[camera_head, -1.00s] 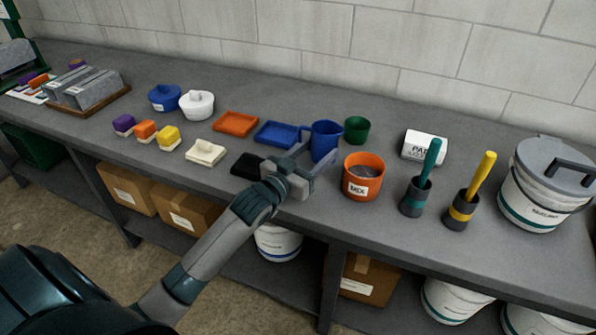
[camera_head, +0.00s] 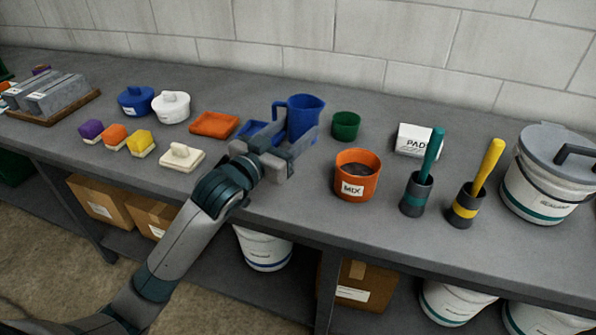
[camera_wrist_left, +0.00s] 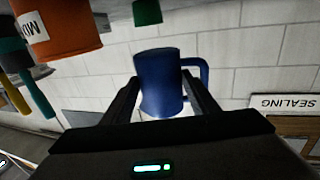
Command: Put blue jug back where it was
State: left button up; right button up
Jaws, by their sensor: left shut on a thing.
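The blue jug (camera_head: 304,116) is upright in my left gripper (camera_head: 299,139), with its handle toward the left. The gripper's fingers are shut on either side of the jug's lower body. The jug appears held a little above the bench, partly in front of the blue tray (camera_head: 249,129). In the left wrist view the jug (camera_wrist_left: 159,80) shows upside down between the fingers, with a gap between its base and the bench. My right gripper is not in view.
An orange MIX pot (camera_head: 357,178) and a green cup (camera_head: 346,126) stand just right of the jug. Two handled pots and a white bucket (camera_head: 541,190) stand farther right.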

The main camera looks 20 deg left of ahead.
pick_arm(q)
jog(key=shift+f, duration=3.15)
jog(key=shift+f, duration=1.85)
jog(key=shift+f, duration=0.2)
jog(key=o, duration=1.1)
jog(key=shift+o, duration=0.2)
jog(key=shift+r, duration=0.1)
